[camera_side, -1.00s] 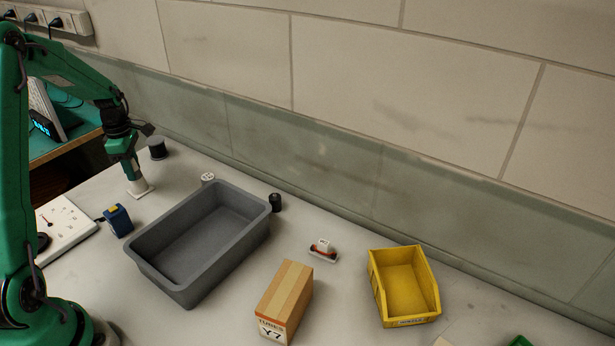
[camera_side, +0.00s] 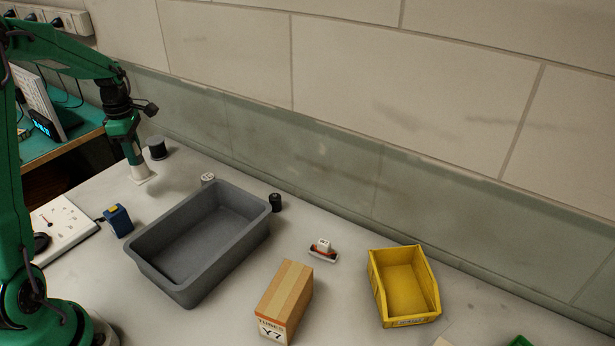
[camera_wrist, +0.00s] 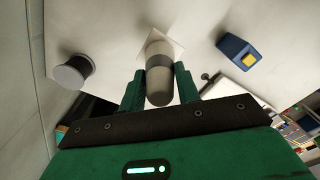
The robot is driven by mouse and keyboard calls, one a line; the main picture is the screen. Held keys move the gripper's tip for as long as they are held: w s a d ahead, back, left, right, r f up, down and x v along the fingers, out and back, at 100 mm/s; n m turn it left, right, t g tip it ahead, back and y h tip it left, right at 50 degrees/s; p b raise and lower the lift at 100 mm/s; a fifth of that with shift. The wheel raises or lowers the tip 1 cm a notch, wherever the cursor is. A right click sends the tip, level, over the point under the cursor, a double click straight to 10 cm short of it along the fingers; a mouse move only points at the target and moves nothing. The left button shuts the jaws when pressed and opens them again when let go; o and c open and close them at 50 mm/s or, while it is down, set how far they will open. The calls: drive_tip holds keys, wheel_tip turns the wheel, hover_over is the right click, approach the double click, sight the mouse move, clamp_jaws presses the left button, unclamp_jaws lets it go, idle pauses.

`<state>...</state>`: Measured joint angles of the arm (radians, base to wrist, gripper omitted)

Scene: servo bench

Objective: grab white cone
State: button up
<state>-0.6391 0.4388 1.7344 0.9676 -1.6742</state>
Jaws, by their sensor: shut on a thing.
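The white cone (camera_side: 140,173) is upright below my gripper (camera_side: 133,157) in the side view, its square base at the bottom. In the wrist view my gripper's two green fingers (camera_wrist: 160,78) stand on either side of the cone (camera_wrist: 159,62), which has a grey band and a rounded top. The gripper is shut on it. The fingers hide part of the cone in the side view. The base looks a little above the bench.
A grey bin (camera_side: 222,226) stands right of the cone. A blue tape measure (camera_side: 118,221) is in front, a dark spool (camera_side: 157,148) behind. A cardboard box (camera_side: 285,299) and a yellow bin (camera_side: 403,287) are farther right.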

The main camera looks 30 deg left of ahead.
drive_tip(key=w+d+r, duration=0.1)
drive_tip(key=d+r, duration=0.4)
drive_tip(key=d, duration=0.3)
drive_tip(key=shift+w+d, duration=0.15)
drive_tip(key=shift+d, duration=0.1)
drive_tip(key=shift+r, duration=0.1)
